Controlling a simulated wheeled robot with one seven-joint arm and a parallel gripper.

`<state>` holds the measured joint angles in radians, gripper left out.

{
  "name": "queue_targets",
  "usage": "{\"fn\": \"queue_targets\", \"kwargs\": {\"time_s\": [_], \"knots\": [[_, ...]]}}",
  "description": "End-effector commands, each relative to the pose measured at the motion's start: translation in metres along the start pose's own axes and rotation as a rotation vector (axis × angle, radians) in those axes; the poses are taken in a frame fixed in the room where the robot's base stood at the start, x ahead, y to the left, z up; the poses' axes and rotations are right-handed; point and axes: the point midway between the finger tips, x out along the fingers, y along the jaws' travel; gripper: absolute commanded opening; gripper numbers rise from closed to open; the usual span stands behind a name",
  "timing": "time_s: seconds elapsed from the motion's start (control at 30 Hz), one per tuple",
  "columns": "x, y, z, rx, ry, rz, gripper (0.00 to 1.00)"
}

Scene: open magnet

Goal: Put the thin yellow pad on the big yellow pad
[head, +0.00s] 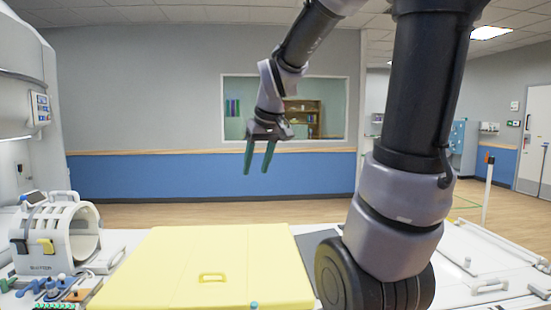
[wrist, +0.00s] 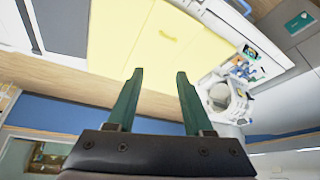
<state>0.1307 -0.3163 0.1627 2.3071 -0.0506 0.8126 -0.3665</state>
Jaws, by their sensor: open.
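A big yellow pad (head: 165,260) lies flat on the table in the head view, with a yellow loop handle (head: 212,277) on its face. It also fills the top middle of the wrist view (wrist: 115,40), where a faint seam crosses it and the handle (wrist: 168,36) shows. I cannot make out the thin yellow pad as a separate piece. My gripper (head: 257,170) is raised well above and beyond the pad's far edge. Its green fingers hang apart and empty, and they also show in the wrist view (wrist: 159,74).
A white ring-shaped coil (head: 85,235) stands left of the pad, with small blue and orange items in front of it. A white scanner housing (head: 25,100) rises at the far left. White panels (head: 470,265) lie at the right. The air around my gripper is clear.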

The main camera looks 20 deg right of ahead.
Motion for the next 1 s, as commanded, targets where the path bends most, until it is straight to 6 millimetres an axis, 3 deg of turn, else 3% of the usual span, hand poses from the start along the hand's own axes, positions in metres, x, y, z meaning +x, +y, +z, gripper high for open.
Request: {"fn": "queue_targets", "kwargs": {"time_s": [0.03,0.2,0.4,1.0], "knots": [[-0.020,-0.003,0.014,0.064,0.034,-0.005,0.51],[-0.062,-0.008,0.058,0.288,0.107,-0.056,0.51],[-0.082,-0.012,0.088,0.440,0.145,-0.116,0.51],[-0.085,-0.013,0.094,0.467,0.149,-0.128,0.51]]}}
